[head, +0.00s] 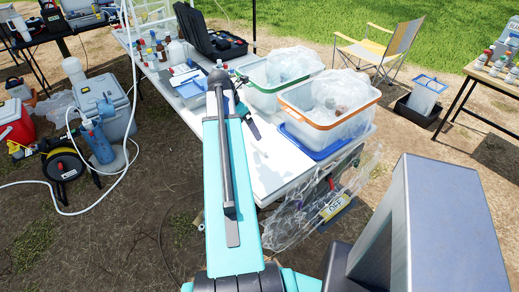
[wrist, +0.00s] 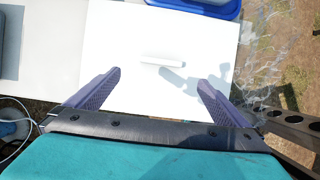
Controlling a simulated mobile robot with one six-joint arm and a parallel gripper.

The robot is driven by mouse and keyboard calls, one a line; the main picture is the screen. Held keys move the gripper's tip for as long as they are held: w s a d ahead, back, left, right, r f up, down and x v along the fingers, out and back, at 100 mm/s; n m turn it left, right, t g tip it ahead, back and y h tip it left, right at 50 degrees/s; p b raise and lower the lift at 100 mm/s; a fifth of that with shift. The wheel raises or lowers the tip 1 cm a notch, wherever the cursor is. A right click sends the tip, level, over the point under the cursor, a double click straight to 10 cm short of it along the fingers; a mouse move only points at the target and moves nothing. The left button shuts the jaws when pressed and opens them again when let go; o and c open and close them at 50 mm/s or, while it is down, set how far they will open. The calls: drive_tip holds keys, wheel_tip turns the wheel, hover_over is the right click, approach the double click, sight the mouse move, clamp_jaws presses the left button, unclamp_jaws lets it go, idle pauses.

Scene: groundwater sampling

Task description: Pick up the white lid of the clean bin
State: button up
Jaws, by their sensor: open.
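The white lid (wrist: 130,30) lies flat on the table with a raised white bar handle (wrist: 162,61) near its middle. In the head view the lid (head: 280,172) is partly hidden behind my arm. My gripper (wrist: 158,78) is open and empty, its two dark fingers spread wide above the lid. The handle lies between and a little beyond the fingertips in the wrist view, apart from both. A green-rimmed bin (head: 262,88) and an orange-rimmed bin (head: 320,126) stand behind the lid, both holding clear plastic; I cannot tell which is the clean bin.
A blue tray (head: 300,143) is under the orange-rimmed bin. A clear plastic bag (head: 297,222) hangs at the table's front corner. Bottles (head: 153,55) and an open black case (head: 205,38) are farther back. A folding chair (head: 382,45) stands on the ground behind.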

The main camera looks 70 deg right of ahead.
drive_tip(key=shift+f, duration=0.1)
drive_tip(key=p, duration=0.2)
hover_over(258, 145)
drive_tip(key=w+a, duration=0.2)
drive_tip(key=shift+s+d+f, duration=0.1)
drive_tip(key=shift+f, duration=1.85)
drive_tip(key=shift+s+d+f, duration=0.1)
drive_tip(key=shift+f, duration=1.85)
drive_tip(key=shift+p+x, duration=0.6)
drive_tip(key=shift+x, duration=0.8)
drive_tip(key=shift+p+x, duration=0.3)
drive_tip(key=shift+x, duration=0.9)
drive_tip(key=shift+s+a, duration=0.15)
drive_tip(key=shift+a, duration=0.05)
drive_tip(key=shift+c, duration=0.3)
drive_tip(key=c, duration=0.9)
